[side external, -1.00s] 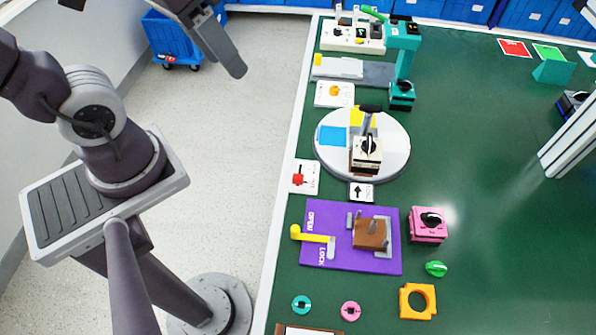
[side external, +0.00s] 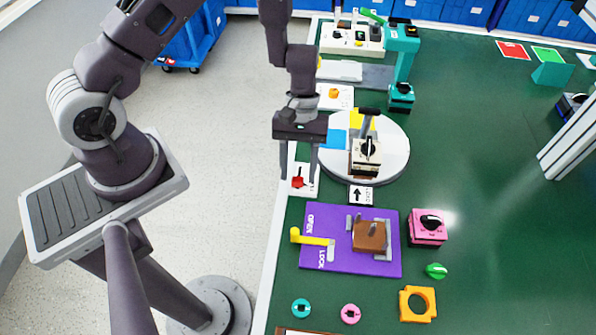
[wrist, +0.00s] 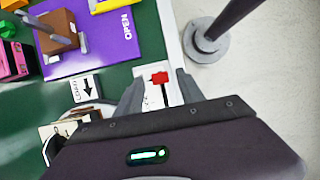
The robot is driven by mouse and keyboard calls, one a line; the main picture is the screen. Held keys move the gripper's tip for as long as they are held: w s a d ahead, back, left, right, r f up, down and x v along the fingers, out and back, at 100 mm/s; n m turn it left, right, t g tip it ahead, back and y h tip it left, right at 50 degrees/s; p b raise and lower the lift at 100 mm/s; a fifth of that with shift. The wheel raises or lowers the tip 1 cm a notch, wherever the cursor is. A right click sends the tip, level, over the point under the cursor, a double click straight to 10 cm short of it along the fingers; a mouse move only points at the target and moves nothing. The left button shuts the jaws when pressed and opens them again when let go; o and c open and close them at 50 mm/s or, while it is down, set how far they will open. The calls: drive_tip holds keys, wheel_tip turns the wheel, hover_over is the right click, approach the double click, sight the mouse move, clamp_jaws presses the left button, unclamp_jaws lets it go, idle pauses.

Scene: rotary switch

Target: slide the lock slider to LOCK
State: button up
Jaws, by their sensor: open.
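A red slider knob (side external: 298,182) sits on a small white plate at the table's left edge. In the wrist view the red knob (wrist: 160,77) is at one end of a dark slot. A purple board (side external: 350,265) bears the words OPEN and LOCK, with a yellow handle (side external: 313,237) on its left side. My gripper (side external: 299,177) is open and points down over the white plate. In the wrist view its fingers (wrist: 160,92) lie on either side of the slot, with the knob showing just beyond the tips. I cannot tell the fingertips' height or see contact.
An arrow tile (side external: 361,194) lies right of the white plate. A round turntable (side external: 395,155) carrying a switch block stands close to my gripper's right. A brown block (side external: 369,236) sits on the purple board, with a pink block (side external: 428,226) beyond it. Open floor lies left of the table.

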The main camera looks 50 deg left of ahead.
drive_tip(key=shift+s+d+f, duration=0.15)
drive_tip(key=shift+f, duration=0.35)
clamp_jaws()
idle(1.1)
